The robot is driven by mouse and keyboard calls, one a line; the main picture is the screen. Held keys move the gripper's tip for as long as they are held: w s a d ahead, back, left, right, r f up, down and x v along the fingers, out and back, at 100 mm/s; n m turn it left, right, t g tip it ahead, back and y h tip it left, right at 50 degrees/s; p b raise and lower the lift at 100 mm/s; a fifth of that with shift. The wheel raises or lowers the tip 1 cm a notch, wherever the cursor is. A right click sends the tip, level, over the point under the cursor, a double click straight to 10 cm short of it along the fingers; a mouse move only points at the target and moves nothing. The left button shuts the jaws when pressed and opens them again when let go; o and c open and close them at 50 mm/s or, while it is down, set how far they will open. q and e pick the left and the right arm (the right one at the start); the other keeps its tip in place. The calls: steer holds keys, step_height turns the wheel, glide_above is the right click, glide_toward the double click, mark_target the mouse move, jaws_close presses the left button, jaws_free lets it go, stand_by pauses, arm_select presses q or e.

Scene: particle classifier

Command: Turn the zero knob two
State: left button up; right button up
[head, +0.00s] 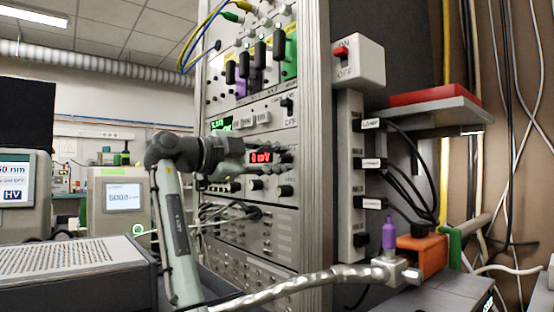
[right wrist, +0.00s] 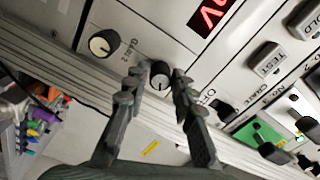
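My right gripper (right wrist: 157,82) has its two fingers apart, one on each side of a small black knob (right wrist: 160,74) with a white pointer line. Whether the fingers touch the knob is hard to tell. The label of this knob is not readable; the fingers cover part of the panel around it. My left gripper is not in view.
The red display (right wrist: 212,14) and a TEST button (right wrist: 266,58) are close by on the panel. Black knobs (head: 286,191) stand below the display in the head view. A row of dark handles (head: 260,55) is higher on the rack. A metal-like hose (head: 300,284) crosses in front.

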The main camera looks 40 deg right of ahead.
steer(key=shift+a, duration=0.1)
steer(key=a, duration=1.1)
steer(key=shift+s+a, duration=0.4)
steer(key=shift+s, duration=0.05)
